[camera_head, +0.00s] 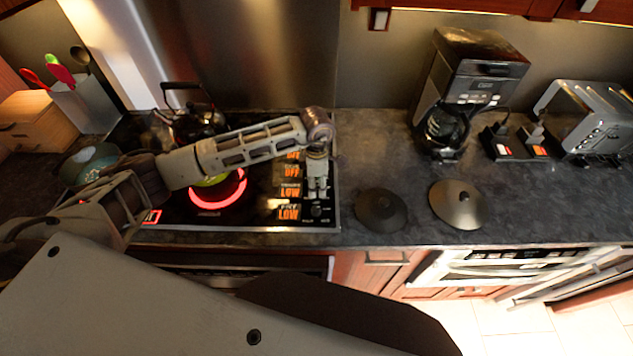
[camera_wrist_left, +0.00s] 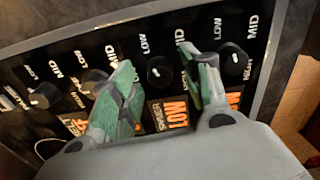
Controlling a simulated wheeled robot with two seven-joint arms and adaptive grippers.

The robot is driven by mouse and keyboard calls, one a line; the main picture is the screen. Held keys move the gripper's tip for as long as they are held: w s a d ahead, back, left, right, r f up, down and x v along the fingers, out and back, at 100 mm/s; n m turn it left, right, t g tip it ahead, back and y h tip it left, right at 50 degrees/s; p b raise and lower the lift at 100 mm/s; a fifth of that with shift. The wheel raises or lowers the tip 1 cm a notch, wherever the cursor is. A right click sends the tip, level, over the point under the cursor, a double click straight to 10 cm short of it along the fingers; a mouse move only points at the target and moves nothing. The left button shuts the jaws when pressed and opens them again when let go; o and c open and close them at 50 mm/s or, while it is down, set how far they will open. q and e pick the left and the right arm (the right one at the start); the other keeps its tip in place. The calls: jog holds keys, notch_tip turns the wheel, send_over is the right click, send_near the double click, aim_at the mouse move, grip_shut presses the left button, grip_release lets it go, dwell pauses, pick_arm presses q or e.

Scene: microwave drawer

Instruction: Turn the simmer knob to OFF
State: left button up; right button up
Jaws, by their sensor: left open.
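The simmer knob (camera_wrist_left: 160,72) is a round black knob with a small white mark, in a row of similar knobs. The orange simmer display (camera_wrist_left: 167,113) beside it reads LOW; it also shows in the head view (camera_head: 290,191). My left gripper (camera_head: 317,192) points down over the knob strip at the cooktop's right side and hides the simmer knob there. In the left wrist view its green-padded fingers (camera_wrist_left: 160,62) are open, with the simmer knob seen between them. I cannot tell whether they touch it. My right gripper is not in view.
Another knob (camera_wrist_left: 232,58) is close to one finger, and a third (camera_wrist_left: 95,80) is close to the other. A burner (camera_head: 218,205) glows red under my left arm. A kettle (camera_head: 198,122) stands at the back. Two dark lids (camera_head: 381,211) (camera_head: 458,205) lie on the counter to the right.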

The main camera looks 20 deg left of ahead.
pick_arm(q)
jog(key=shift+f, duration=0.15)
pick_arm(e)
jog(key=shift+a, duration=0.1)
pick_arm(q)
jog(key=c, duration=1)
jog(key=shift+c, duration=0.2)
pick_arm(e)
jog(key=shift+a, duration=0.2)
pick_arm(q)
jog(key=shift+n+b, duration=0.3)
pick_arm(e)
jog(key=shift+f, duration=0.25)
pick_arm(q)
jog(key=shift+n+b, duration=0.75)
jog(key=shift+n, duration=0.35)
jog(key=n+b, duration=0.2)
jog(key=n, duration=0.1)
jog(key=n+b, duration=0.2)
jog(key=n, duration=0.3)
jog(key=shift+n+b, duration=0.55)
jog(key=shift+n, duration=0.95)
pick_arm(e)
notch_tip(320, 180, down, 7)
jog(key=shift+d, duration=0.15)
